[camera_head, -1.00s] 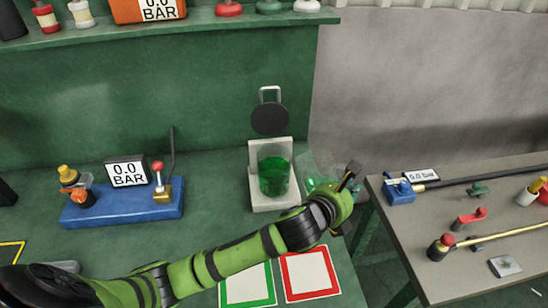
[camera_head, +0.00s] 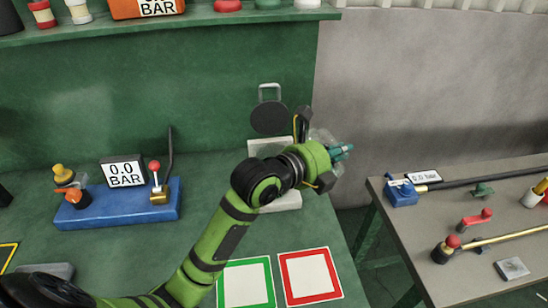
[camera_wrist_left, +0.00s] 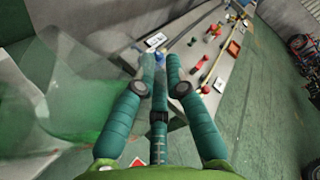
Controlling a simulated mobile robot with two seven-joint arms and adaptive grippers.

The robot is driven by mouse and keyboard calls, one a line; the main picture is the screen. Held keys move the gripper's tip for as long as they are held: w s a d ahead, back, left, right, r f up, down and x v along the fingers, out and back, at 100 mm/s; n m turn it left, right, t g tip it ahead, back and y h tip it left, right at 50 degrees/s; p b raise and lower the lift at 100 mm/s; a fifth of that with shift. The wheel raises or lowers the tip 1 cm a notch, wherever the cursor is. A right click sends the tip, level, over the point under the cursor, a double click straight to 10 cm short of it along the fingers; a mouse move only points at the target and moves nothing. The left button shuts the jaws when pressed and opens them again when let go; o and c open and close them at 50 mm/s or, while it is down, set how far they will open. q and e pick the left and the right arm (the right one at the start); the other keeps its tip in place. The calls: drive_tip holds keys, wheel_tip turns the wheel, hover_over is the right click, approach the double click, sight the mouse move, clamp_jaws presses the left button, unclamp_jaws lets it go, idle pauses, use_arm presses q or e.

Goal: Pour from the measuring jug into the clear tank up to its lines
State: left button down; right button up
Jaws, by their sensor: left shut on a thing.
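My left gripper (camera_head: 343,152) is shut on the measuring jug, a clear vessel (camera_head: 325,137) mostly hidden behind the gripper in the head view. In the left wrist view the gripper's teal fingers (camera_wrist_left: 163,68) show with large blurred, see-through green shapes (camera_wrist_left: 65,95) to their left; I cannot tell jug from tank there, or see any stream. In the head view the clear tank is hidden behind my left arm, and only parts of its white stand (camera_head: 288,202) show. The tank's lines and level are not visible. My right gripper is not in view.
A blue base with a gauge (camera_head: 125,172) and lever stands to the left on the green bench. Green-framed (camera_head: 247,284) and red-framed (camera_head: 311,278) squares lie at the front. A black disc (camera_head: 269,117) is behind the stand. A grey table (camera_head: 410,225) with tools stands right, beyond a gap.

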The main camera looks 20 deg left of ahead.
sight(333, 140)
use_arm(q)
drive_tip(key=shift+a+r+n, duration=0.2)
drive_tip(key=shift+r+n, duration=0.1)
drive_tip(key=shift+r, duration=0.15)
drive_tip(key=shift+a+r+n+h, duration=0.3)
drive_tip(key=shift+r+n+h, duration=0.1)
drive_tip(key=shift+r, duration=0.1)
drive_tip(key=shift+w+a+r+n, duration=0.1)
drive_tip(key=shift+a+r+n, duration=0.15)
drive_tip(key=shift+r+n, duration=0.1)
drive_tip(key=shift+a+r+t+p, duration=0.2)
drive_tip(key=shift+r+t+p, duration=0.1)
drive_tip(key=shift+p, duration=0.1)
idle(0.6)
